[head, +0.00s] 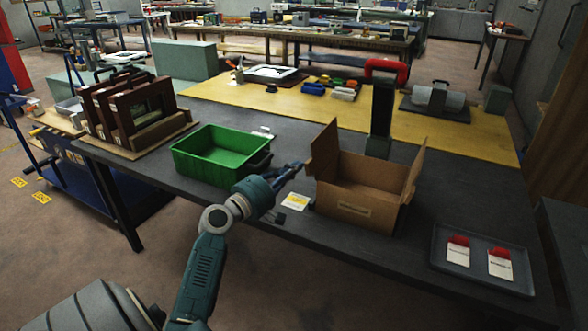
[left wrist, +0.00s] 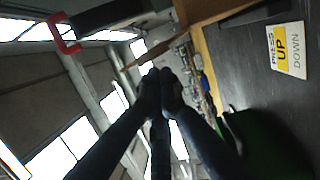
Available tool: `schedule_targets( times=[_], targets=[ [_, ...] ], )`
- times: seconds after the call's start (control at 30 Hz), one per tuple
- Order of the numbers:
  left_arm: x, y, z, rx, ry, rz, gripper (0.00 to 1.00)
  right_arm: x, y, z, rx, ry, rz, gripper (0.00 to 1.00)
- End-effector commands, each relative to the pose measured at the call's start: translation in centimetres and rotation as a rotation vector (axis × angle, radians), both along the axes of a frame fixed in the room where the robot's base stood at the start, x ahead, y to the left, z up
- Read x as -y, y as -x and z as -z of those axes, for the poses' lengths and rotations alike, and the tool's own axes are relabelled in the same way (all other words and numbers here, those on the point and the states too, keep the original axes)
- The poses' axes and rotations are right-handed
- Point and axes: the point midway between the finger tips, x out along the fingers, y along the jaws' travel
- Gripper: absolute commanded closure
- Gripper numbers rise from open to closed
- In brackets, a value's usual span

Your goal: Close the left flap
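A brown cardboard box (head: 355,207) stands open on the dark table, right of the middle in the head view. Its left flap (head: 324,151) stands up from the left side, and its right flap (head: 414,174) also stands up. My left gripper (head: 299,165) is just left of the left flap, with its fingers pointing toward it; I cannot tell whether they touch. In the left wrist view the fingertips (left wrist: 161,78) are together with nothing visible between them. A thin brown edge beyond them seems to be the flap (left wrist: 200,22). My right gripper is not in view.
A green bin (head: 215,150) stands left of my gripper. A black stand with a red top (head: 382,110) rises behind the box. A dark tray (head: 450,278) sits at right.

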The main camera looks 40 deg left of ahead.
Motion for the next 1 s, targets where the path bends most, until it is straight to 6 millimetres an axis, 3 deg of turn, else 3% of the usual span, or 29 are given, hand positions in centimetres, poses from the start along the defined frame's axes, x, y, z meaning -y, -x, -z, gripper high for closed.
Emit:
schedule_targets(
  times=[0.73, 1.0],
  targets=[
    [0.8, -0.2, -0.7, -0.035, -0.132, 0.001, 1.00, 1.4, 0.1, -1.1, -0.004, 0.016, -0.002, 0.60],
    [1.5, -0.4, -1.5, -0.067, -0.250, 0.002, 1.00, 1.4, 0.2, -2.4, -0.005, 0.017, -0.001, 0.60]
  ],
)
